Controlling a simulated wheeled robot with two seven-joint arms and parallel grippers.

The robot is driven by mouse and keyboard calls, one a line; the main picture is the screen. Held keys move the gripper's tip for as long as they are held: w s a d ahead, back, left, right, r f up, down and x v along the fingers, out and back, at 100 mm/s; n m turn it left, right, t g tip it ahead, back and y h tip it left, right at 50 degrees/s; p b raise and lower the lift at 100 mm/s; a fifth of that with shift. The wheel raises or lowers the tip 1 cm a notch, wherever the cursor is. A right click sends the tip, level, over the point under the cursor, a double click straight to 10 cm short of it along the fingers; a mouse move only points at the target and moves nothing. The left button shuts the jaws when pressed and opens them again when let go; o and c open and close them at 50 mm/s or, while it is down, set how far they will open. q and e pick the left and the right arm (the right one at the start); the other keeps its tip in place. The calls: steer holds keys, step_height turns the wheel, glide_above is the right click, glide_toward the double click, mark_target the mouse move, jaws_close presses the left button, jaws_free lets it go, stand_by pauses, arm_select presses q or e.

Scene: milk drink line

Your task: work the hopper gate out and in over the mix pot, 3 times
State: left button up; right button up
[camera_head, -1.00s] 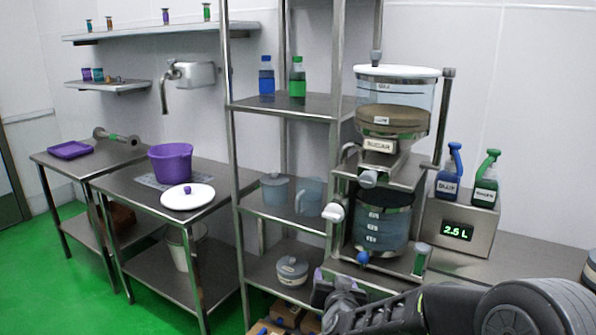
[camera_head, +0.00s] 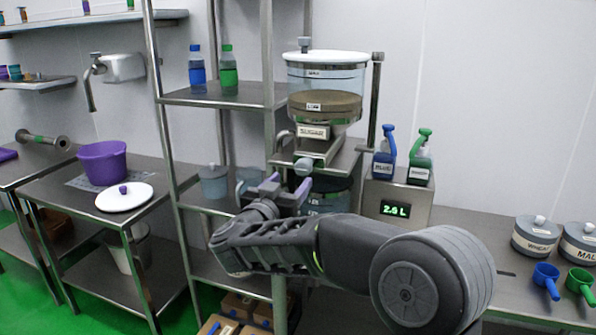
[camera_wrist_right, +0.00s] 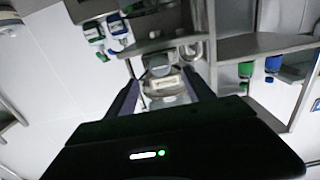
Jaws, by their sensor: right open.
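The sugar hopper (camera_head: 325,75) stands on a steel stand, with a clear upper part, a white lid and brown contents. Its gate has a pale grey knob (camera_head: 304,166) under the hopper's neck, sticking out to the front. The dark mix pot (camera_head: 333,194) stands below, mostly hidden by my right arm. My right gripper (camera_head: 287,186) is open, its purple-tipped fingers just in front of and below the knob, with no grip on it seen. In the right wrist view the hopper's label (camera_wrist_right: 165,85) shows between the open fingers. My left gripper is not in view.
A steel shelf rack (camera_head: 225,96) with blue and green bottles stands left of the hopper. Lidded pots and scoops (camera_head: 545,278) sit on the right counter.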

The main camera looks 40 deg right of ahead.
mark_target(301, 171)
steer(key=shift+p+x, duration=0.85)
steer(key=shift+x, duration=3.1)
jaws_close()
